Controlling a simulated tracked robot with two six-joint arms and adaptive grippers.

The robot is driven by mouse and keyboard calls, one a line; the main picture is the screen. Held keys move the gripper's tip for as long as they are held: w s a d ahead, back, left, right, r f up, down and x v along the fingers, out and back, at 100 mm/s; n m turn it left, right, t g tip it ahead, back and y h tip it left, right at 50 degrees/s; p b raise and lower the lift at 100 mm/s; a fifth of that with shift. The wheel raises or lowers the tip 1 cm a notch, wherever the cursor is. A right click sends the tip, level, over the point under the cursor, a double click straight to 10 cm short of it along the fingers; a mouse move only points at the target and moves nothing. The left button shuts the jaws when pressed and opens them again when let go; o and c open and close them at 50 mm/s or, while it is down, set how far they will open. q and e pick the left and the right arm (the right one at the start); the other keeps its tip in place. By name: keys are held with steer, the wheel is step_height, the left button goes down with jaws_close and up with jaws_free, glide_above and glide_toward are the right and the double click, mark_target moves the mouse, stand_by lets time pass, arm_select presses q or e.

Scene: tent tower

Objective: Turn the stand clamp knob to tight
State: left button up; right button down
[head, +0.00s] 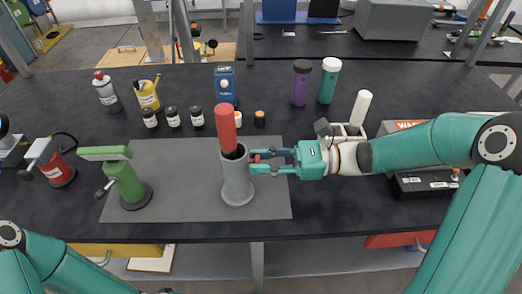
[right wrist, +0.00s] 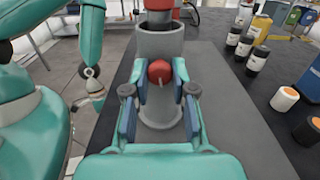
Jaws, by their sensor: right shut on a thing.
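The grey stand (head: 237,182) is an upright cylinder with a flared foot on the grey mat. The red clamp knob (right wrist: 160,71) sticks out of the stand's side towards my right gripper. My right gripper (head: 262,161) comes in level from the right and is shut on the knob, a finger on each side of it. The knob also shows in the right wrist view between the fingertips (right wrist: 160,86). My left arm shows at the lower left of the head view; its gripper is out of frame.
A green device (head: 122,180) with a side lever stands on the mat's left. Small dark bottles (head: 173,117), a blue box (head: 225,84) and an orange-topped jar (head: 260,119) stand behind the mat. A white rack (head: 345,133) is behind my right wrist. The mat's front middle is clear.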

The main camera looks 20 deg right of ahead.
steer(key=shift+f+m, duration=0.3)
stand_by(0.5)
steer(key=c, duration=1)
jaws_free()
steer(key=shift+o, duration=0.2)
steer(key=shift+r, duration=0.1)
steer(key=v, duration=0.7)
steer(key=shift+d, duration=0.25)
